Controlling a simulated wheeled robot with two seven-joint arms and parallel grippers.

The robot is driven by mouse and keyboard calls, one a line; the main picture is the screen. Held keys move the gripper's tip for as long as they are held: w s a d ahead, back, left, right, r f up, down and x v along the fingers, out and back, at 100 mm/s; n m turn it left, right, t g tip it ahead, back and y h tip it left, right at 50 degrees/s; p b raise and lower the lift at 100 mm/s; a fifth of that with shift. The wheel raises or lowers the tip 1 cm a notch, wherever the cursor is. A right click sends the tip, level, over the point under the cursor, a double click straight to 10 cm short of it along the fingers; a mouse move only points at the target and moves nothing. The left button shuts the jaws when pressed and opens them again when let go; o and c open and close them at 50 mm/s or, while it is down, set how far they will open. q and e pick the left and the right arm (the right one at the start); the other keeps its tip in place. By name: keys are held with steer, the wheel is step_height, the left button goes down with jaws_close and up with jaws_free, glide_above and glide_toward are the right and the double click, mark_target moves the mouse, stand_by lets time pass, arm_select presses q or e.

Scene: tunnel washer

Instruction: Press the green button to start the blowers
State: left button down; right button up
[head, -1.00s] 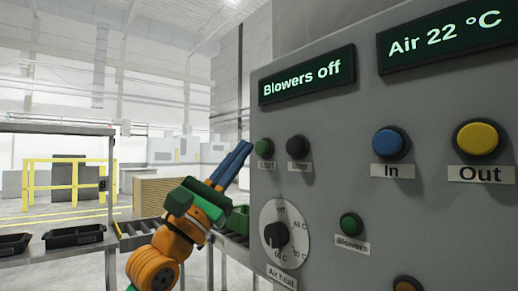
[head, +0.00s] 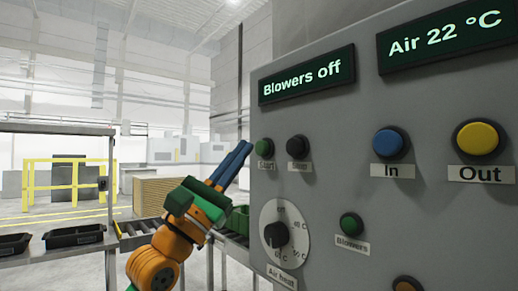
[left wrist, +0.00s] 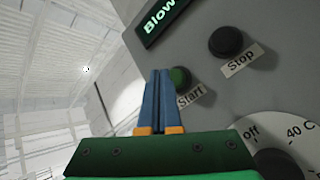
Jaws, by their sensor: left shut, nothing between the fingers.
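A grey control panel (head: 345,130) fills the right of the head view. A green button labelled Blowers (head: 351,224) sits low on it, right of the air heat dial (head: 277,235). Another green button, labelled Start (head: 264,147), sits near the panel's left edge; it also shows in the left wrist view (left wrist: 181,78). The display (head: 307,76) reads "Blowers off". My left gripper (head: 247,146) is shut and empty, its blue fingers pointing up beside the Start button. In the left wrist view the fingertips (left wrist: 159,73) overlap the button's left side; I cannot tell whether they touch. My right gripper is not in view.
A black button labelled Stop (head: 298,147) is right of Start. A blue In button (head: 391,143) and a yellow Out button (head: 480,138) are further right. A roller conveyor (head: 137,233) runs behind my left arm.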

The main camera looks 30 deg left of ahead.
arm_select(q)
steer(key=shift+w, duration=0.1)
steer(key=shift+w+d, duration=0.2)
steer(key=shift+w, duration=0.15)
steer(key=shift+w+d+p, duration=0.15)
steer(key=shift+w+p, duration=0.3)
stand_by(0.8)
steer(key=shift+s, duration=0.15)
steer(key=shift+s+a+b, duration=0.3)
steer(key=shift+s+b, duration=0.25)
steer(key=shift+s, duration=0.05)
steer(key=shift+s, duration=0.1)
